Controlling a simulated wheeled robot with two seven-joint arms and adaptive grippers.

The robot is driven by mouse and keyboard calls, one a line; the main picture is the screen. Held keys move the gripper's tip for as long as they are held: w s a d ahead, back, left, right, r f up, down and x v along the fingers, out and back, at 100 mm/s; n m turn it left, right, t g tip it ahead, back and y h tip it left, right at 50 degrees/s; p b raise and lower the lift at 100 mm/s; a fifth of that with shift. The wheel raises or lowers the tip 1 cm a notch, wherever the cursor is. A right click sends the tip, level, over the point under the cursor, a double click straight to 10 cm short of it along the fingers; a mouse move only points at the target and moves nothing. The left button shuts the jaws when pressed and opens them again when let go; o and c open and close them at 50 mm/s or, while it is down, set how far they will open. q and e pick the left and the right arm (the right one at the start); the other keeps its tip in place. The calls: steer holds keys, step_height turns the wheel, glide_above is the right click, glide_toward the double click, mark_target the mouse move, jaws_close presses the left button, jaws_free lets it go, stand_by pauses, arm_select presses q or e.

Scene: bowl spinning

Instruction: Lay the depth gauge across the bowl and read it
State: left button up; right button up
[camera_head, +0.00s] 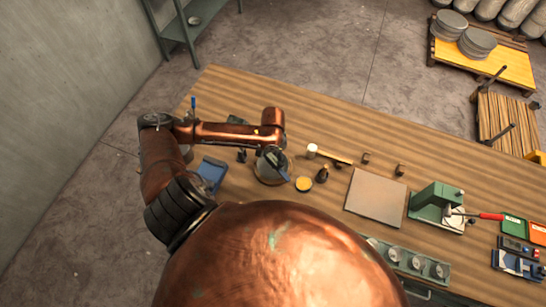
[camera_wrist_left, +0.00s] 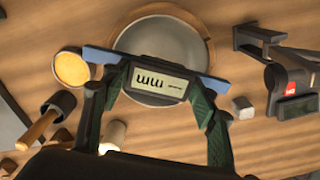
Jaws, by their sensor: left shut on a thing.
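The grey bowl (camera_head: 268,170) sits on a round wooden base on the table, and its interior shows in the left wrist view (camera_wrist_left: 163,40). My left gripper (camera_head: 272,158) is over the bowl. In the left wrist view the gripper (camera_wrist_left: 158,92) is shut on the depth gauge (camera_wrist_left: 160,83), its green fingers on either side of the display. The gauge's blue beam spans the near part of the bowl in that view; I cannot tell whether it touches the rim. "mm" appears inverted on the display; other marks are too small to read. My right gripper is not in view.
A blue object (camera_head: 212,170) lies left. A flat board (camera_head: 376,196) and a green device (camera_head: 436,200) are farther right.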

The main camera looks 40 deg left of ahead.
mark_target(273, 159)
arm_select(q)
steer(key=o, duration=1.4)
steer(key=shift+o, duration=0.2)
step_height(273, 159, up, 12)
